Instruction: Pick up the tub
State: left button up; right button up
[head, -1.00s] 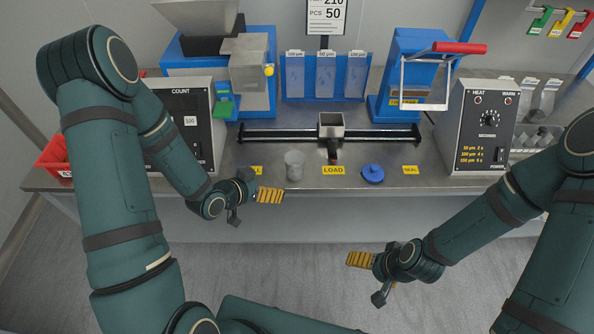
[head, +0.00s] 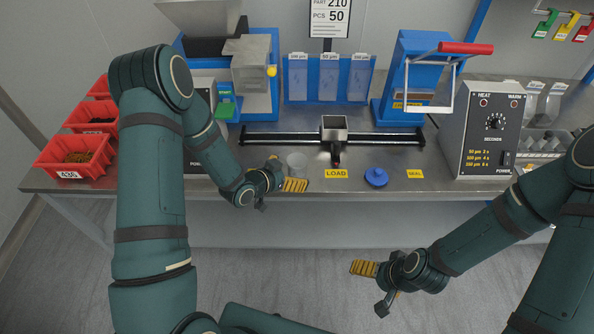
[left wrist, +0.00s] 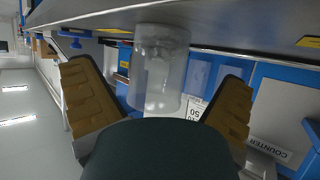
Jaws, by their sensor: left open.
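In the left wrist view the tub (left wrist: 158,68) shows between the two yellow fingers. My left gripper (head: 285,176) is at the tub's near side, its lower part partly covered by a finger. In the left wrist view the left gripper (left wrist: 160,100) is open, with a gap between each finger and the tub. My right gripper (head: 364,268) hangs in front of the bench, away from the tub; its finger gap is not clear.
A blue lidded piece (head: 375,177) lies right of the LOAD label (head: 336,174). A black rail with a metal hopper (head: 334,128) runs behind the tub. Red bins (head: 72,155) stand at the left. The sealer control box (head: 487,130) stands at the right.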

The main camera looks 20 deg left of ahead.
aim_at(291, 172)
pick_arm(q)
jog(key=x, duration=0.3)
jog(key=shift+d+f, duration=0.15)
jog(key=shift+f, duration=0.05)
jog(key=c, duration=1.4)
jog(key=shift+o, duration=0.2)
notch_tip(291, 172, up, 10)
jog(key=p, duration=0.1)
jog(key=shift+r+p, duration=0.15)
jog(key=shift+p, duration=0.25)
